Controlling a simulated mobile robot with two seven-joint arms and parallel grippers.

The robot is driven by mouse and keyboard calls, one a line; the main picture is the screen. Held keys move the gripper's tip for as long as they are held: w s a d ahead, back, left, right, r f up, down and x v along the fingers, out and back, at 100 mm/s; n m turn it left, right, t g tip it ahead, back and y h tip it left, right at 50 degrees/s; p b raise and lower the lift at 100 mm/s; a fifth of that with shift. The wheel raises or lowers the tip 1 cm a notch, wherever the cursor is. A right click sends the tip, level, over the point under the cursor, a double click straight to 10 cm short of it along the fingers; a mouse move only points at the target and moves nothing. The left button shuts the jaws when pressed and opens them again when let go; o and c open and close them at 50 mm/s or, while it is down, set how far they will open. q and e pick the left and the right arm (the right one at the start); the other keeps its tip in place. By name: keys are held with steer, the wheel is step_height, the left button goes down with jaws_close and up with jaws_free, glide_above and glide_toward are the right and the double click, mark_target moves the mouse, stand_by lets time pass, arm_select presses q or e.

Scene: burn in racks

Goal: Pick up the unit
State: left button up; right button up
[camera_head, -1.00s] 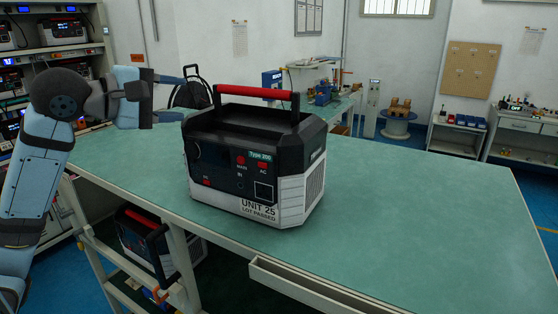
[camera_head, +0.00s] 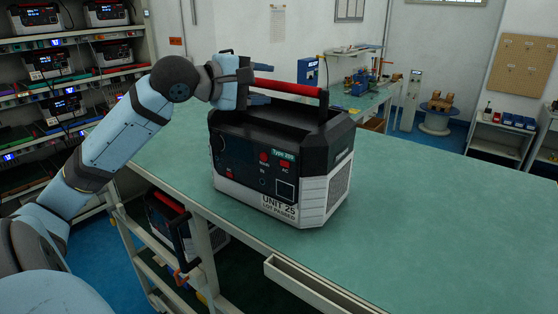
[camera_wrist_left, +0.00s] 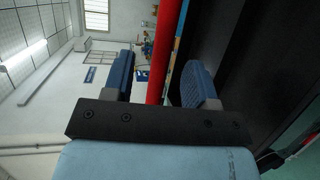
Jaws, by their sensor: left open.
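The unit (camera_head: 245,160) is a black and white box labelled "UNIT 25", standing upright on the green bench top. Its red carry handle (camera_head: 290,88) runs across the top, and the handle also shows in the left wrist view (camera_wrist_left: 165,50). My left gripper (camera_head: 250,80) is at the handle's left end. In the left wrist view the open fingers (camera_wrist_left: 160,80) stand on either side of the red bar, with a gap to the right finger; contact with the left finger is not seen. My right gripper is not in view.
The green bench top (camera_head: 430,210) is clear to the right of the unit. A shelf rack (camera_head: 75,75) with several similar units stands at the left. Another unit (camera_head: 170,220) sits below the bench. A tray (camera_head: 320,290) is along the bench's front edge.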

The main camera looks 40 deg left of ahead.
mark_target(273, 84)
arm_select(q)
steer(key=x, duration=0.1)
steer(key=p+x, duration=0.1)
steer(key=x, duration=0.1)
steer(key=shift+w+a+f, duration=0.1)
steer(key=shift+w+a, duration=0.15)
steer(key=shift+w, duration=0.1)
steer(key=shift+w+d+f, duration=0.1)
steer(key=shift+w+f, duration=0.1)
steer(key=shift+w, duration=0.2)
steer(key=shift+s, duration=0.1)
steer(key=c, duration=0.6)
jaws_close()
